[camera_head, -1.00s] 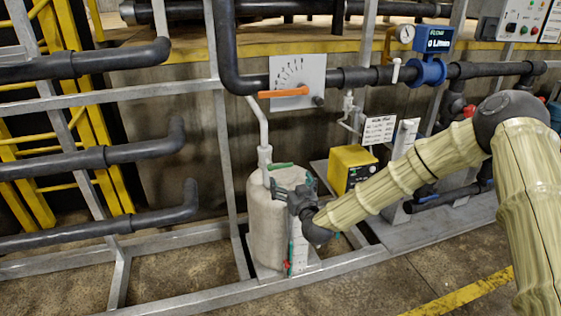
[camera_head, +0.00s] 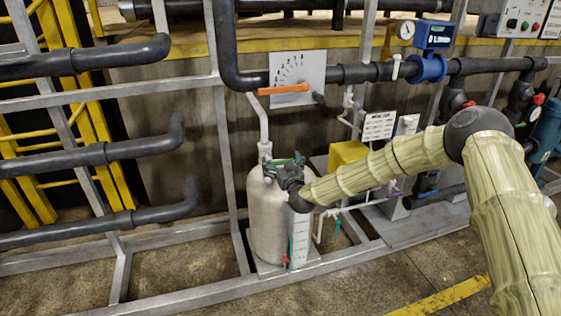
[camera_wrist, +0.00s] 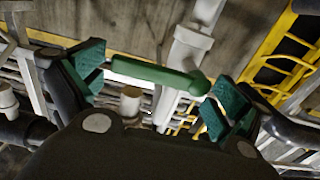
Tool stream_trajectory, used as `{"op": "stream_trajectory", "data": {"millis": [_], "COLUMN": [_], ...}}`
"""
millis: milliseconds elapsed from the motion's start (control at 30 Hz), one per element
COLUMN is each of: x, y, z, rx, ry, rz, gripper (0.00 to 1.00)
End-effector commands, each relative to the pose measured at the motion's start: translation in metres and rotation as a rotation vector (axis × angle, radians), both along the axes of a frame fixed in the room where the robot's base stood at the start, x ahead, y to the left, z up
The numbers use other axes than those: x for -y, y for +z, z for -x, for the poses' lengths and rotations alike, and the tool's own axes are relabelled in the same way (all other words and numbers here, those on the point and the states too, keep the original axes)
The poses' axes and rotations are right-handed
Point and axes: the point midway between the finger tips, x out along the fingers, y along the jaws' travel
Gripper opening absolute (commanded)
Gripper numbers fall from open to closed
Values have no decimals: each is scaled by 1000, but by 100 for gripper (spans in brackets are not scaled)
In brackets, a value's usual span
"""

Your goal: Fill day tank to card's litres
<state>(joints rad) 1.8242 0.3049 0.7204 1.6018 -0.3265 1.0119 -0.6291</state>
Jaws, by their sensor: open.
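The day tank (camera_head: 266,222) is a pale upright cylinder on the floor frame, with a white scale strip (camera_head: 300,240) on its front right. A green lever (camera_head: 286,160) sits at its top, under the inlet pipe. In the wrist view the green lever (camera_wrist: 155,74) lies crosswise between the two green-padded fingers. My gripper (camera_head: 284,172) is at the tank top, open around the lever; contact cannot be told, and it is also in the wrist view (camera_wrist: 155,92). The white card (camera_head: 379,126) hangs behind my forearm; its text is too small to read.
An orange lever (camera_head: 285,89) lies across a white dial plate (camera_head: 296,70) on the main pipe. A blue flow meter (camera_head: 433,36) and round gauge (camera_head: 406,31) stand right of it. A yellow box (camera_head: 347,155) is behind my forearm. Grey frame bars and dark pipes fill the left.

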Motion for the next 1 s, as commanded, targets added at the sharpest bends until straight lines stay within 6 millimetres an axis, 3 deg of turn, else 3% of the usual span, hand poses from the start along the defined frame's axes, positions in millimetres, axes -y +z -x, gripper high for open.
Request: {"op": "stream_trajectory", "data": {"millis": [300, 600, 633, 1000], "x": [-1, -1, 0, -4], "y": [-1, -1, 0, 5], "z": [-2, -1, -2, -1], "rx": [-1, -1, -1, 39], "ry": [1, 0, 0, 4], "rz": [0, 0, 0, 125], "gripper": [100, 45, 43, 43]}}
